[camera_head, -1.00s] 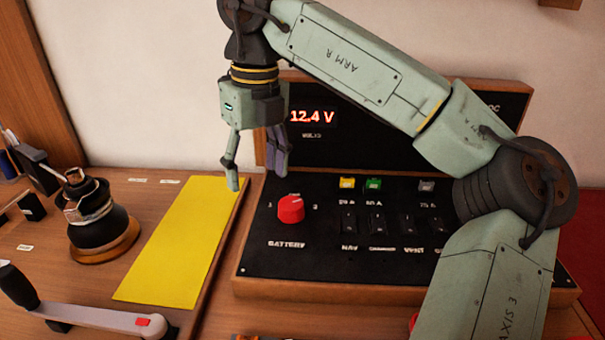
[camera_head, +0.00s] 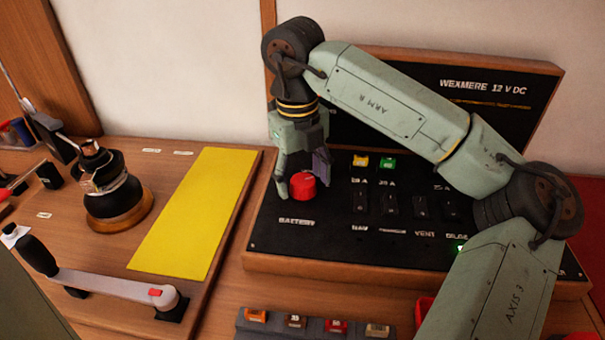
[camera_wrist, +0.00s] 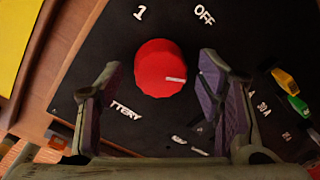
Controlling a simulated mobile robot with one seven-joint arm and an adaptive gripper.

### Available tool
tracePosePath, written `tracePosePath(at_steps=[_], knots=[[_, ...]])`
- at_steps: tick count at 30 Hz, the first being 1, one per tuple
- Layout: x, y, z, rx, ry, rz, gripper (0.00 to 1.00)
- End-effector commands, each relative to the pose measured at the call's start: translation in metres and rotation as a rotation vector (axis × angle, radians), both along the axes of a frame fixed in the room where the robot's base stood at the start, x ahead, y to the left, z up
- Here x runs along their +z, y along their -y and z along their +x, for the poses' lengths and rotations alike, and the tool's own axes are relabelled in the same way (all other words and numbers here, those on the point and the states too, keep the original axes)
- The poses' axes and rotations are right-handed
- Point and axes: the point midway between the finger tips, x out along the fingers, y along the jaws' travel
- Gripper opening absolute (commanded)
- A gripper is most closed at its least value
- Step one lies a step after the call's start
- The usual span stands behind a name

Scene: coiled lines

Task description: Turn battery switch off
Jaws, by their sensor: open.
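The battery switch is a red round knob (camera_head: 303,186) with a white pointer line, set on the black panel (camera_head: 290,240) above its "BATTERY" label. In the wrist view the knob (camera_wrist: 160,68) sits between and slightly beyond my fingertips. Its white line points right, away from the "OFF" mark (camera_wrist: 204,15) and the "1" mark. My gripper (camera_head: 301,180) is open, with one finger at each side of the knob in the head view. In the wrist view my gripper (camera_wrist: 161,75) shows gaps between both fingers and the knob. Contact does not show.
Black rocker switches (camera_head: 391,204) and yellow and green fuses (camera_head: 374,162) lie right of the knob. A yellow sheet (camera_head: 195,215) lies left of the panel. A winch (camera_head: 118,190) and a crank handle (camera_head: 105,283) stand further left. A fuse tray (camera_head: 313,325) is in front.

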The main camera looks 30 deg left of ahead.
Motion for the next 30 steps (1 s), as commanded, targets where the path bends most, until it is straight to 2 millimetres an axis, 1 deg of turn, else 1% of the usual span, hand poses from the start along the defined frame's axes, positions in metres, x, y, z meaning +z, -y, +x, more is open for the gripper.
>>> tracePosePath(at_steps=[3, 9, 30], knots=[[-0.0035, 0.0, 0.0001, 0.0, 0.0, 0.0, 0.6], [-0.0036, 0.0, 0.0001, 0.0, 0.0, 0.001, 0.6], [-0.0032, -0.0001, 0.0, 0.0, -0.001, 0.001, 0.14]])
